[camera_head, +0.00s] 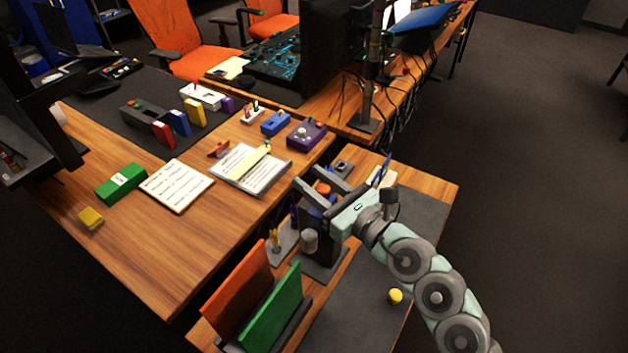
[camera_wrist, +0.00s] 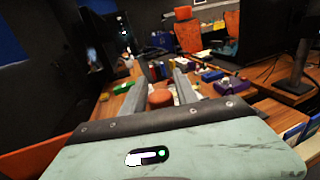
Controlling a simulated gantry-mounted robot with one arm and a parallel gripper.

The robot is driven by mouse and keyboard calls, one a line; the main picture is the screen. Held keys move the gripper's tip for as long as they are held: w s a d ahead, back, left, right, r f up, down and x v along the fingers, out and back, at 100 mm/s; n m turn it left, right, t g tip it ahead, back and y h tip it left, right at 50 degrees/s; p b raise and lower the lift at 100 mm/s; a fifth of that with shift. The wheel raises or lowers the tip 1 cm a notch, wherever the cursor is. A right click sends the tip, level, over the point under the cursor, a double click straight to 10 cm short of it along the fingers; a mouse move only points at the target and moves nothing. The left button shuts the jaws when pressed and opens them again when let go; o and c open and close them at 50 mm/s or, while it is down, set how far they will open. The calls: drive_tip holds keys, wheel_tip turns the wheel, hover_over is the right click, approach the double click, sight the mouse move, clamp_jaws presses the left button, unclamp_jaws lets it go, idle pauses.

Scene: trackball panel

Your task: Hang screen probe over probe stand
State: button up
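My gripper (camera_head: 312,177) is open, its two grey fingers apart and pointing left over the small side table. In the wrist view, the fingers of my gripper (camera_wrist: 163,78) stand apart, with a round orange-red ball (camera_wrist: 160,98) seen between or beyond them. The ball (camera_head: 322,187) also shows between the fingers in the head view; I cannot tell whether anything touches it. I cannot clearly identify the screen probe or the probe stand. A small grey base with upright yellow pieces (camera_head: 275,239) stands below my gripper, and a dark block there is partly hidden by my gripper.
Orange and green upright panels (camera_head: 272,318) stand at the near side of the side table. A clipboard (camera_head: 238,168), white sheet (camera_head: 176,186) and purple box (camera_head: 306,134) lie on the larger desk.

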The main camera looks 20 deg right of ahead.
drive_tip(key=shift+o, duration=1.4)
drive_tip(key=p+v, duration=0.2)
drive_tip(key=v, duration=0.8)
drive_tip(key=shift+s, duration=0.4)
drive_tip(key=shift+d+r, duration=0.1)
drive_tip(key=shift+d, duration=0.05)
